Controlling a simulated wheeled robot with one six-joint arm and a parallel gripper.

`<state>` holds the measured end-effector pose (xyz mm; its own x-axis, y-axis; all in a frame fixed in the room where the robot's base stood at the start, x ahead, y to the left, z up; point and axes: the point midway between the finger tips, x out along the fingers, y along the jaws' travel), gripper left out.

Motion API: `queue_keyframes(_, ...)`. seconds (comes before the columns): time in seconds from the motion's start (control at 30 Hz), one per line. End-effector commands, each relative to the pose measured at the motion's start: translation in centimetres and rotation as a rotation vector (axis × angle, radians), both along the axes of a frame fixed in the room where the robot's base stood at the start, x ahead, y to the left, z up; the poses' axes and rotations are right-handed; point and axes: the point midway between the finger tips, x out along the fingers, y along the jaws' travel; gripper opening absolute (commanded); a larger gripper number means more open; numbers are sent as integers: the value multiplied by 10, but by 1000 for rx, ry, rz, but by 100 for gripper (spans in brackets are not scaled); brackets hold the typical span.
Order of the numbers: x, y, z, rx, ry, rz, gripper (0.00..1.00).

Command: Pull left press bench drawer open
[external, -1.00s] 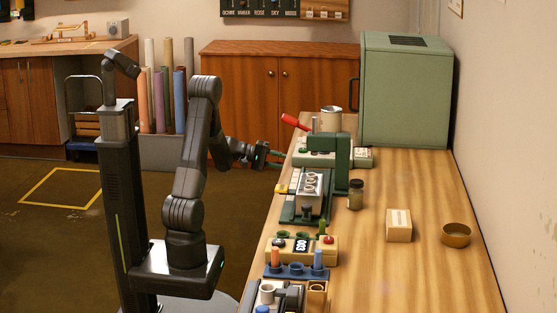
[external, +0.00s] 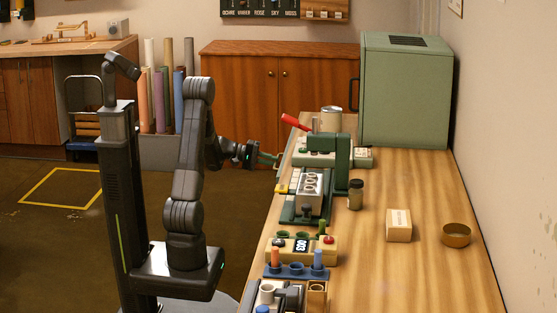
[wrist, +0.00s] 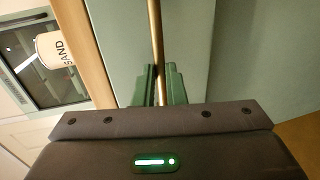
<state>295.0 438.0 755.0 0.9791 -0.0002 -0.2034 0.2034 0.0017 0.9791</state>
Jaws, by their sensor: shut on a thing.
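My gripper (external: 275,160) is at the left edge of the wooden bench, beside the green press (external: 343,165). In the wrist view, my green gripper fingers (wrist: 159,84) are shut on a thin brass bar handle (wrist: 155,35). The bar runs across a pale grey-green drawer front (wrist: 120,45). My fingers hide part of the bar. In the external view the drawer front is hard to make out, so how far it stands out cannot be told.
A white cup marked SAND (wrist: 55,50) shows in the wrist view. Open floor (external: 240,220) lies left of the bench.

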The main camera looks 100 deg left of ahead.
Motion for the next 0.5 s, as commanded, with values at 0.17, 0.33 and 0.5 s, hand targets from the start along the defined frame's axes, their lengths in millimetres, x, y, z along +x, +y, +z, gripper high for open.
queue_keyframes(0.17,-47,1,-3,2,0,8,0)
queue_keyframes(0.33,-95,1,-2,0,1,9,0)
queue_keyframes(0.5,-143,1,-1,0,1,8,0)
